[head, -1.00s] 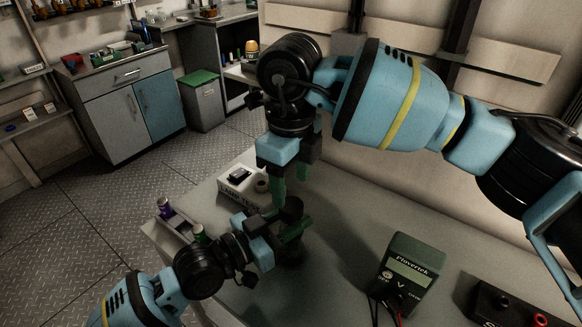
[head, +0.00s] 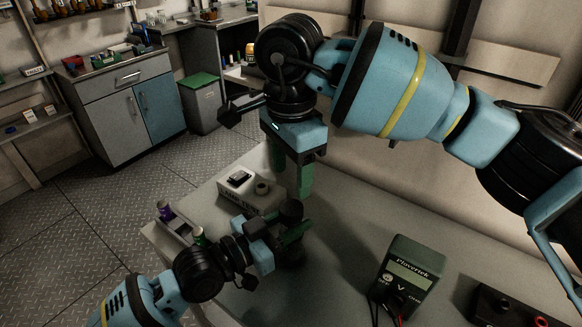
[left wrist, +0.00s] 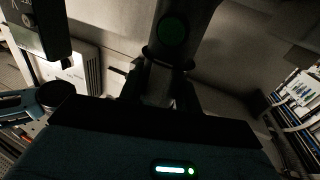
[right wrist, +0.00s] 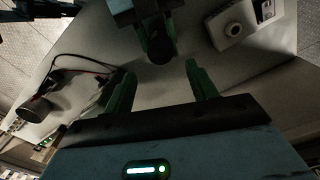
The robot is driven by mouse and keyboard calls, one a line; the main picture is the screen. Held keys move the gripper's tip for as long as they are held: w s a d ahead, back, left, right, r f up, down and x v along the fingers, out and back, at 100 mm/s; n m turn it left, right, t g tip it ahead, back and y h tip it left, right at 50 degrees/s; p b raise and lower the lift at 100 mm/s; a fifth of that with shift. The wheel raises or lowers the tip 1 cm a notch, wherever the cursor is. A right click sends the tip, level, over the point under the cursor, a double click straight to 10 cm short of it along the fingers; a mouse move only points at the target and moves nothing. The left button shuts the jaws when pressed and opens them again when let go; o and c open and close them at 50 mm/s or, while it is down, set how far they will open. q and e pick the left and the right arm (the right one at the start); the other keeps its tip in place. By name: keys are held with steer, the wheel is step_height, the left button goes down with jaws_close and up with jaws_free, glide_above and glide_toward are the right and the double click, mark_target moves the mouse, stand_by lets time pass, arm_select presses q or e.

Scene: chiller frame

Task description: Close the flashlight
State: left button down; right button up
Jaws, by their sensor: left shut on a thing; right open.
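The dark flashlight (head: 291,211) stands roughly upright above the table at the centre of the head view. My left gripper (head: 287,238) is shut around its body from the left. In the left wrist view the flashlight (left wrist: 165,75) is a dark cylinder between the fingers, with a greenish round spot on it. My right gripper (head: 292,180) is open and empty above the flashlight, its green fingers pointing down. In the right wrist view the flashlight's dark round end (right wrist: 160,48) lies beyond the gap between the open fingers (right wrist: 161,86), apart from them.
A white box marked for lamp testing (head: 236,192) holds a small black item (head: 239,178) and a small round piece (head: 262,188). A tray (head: 179,225) with a purple cylinder (head: 164,211) and a green one (head: 198,235) is at the left edge. A multimeter (head: 411,270) stands at right.

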mark_target(291, 207)
arm_select(q)
steer(key=shift+f, duration=0.1)
arm_select(e)
steer(key=shift+f, duration=4.05)
steer(key=c, duration=1)
steer(key=o, duration=1.2)
step_height(291, 207, up, 12)
steer(key=shift+r, duration=0.1)
